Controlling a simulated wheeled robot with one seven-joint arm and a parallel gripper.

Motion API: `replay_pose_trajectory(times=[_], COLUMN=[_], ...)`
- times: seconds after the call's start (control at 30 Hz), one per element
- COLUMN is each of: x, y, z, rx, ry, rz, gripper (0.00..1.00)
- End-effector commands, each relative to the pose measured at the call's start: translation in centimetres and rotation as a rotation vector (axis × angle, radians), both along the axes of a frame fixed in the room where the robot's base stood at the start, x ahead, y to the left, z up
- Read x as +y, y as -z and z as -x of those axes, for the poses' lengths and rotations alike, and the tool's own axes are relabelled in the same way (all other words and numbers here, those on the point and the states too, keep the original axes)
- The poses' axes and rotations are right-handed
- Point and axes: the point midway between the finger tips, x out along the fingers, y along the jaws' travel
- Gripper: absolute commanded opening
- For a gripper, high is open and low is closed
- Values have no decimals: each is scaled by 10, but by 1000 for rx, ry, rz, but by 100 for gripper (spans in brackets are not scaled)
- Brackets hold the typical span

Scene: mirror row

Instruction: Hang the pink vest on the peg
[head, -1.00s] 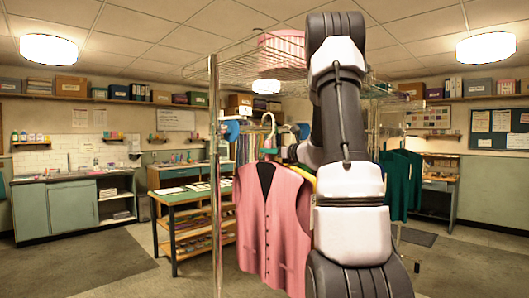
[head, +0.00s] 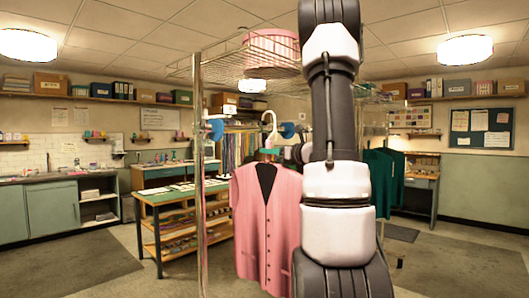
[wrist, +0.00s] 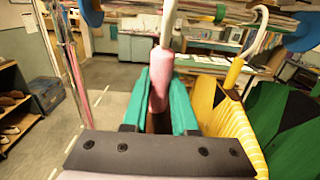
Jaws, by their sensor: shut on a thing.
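The pink vest (head: 250,215) hangs upright from a hanger (head: 269,122) with a pale hook, right of a chrome upright in the head view. My gripper (head: 270,151) has green fingers and is shut on the hanger's pink-wrapped neck, which shows in the wrist view (wrist: 160,82). A left blue disc (head: 216,129) and a right blue disc (head: 288,130) flank the hook in the picture. The hook's top is cut off in the wrist view, and I cannot tell whether it touches a peg or rail. My arm hides part of the vest's right side.
A yellow garment on a hanger (wrist: 225,125) is close right of my fingers, with a green garment (wrist: 285,125) beyond. A wire shelf (head: 235,62) holding a pink box (head: 271,50) is above. The chrome upright (head: 199,180) stands left. Open floor lies at left.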

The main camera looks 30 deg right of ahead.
Motion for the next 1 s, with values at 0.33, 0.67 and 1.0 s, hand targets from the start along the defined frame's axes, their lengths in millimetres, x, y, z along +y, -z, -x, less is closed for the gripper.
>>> replay_pose_trajectory(times=[0.33,0.67,1.0], x=[-10,-19,-28], y=[-1,-1,-1], z=[27,52,77], rx=[-1,-2,-2], ry=[1,1,1], rz=[0,-1,-2], gripper=[0,0,0])
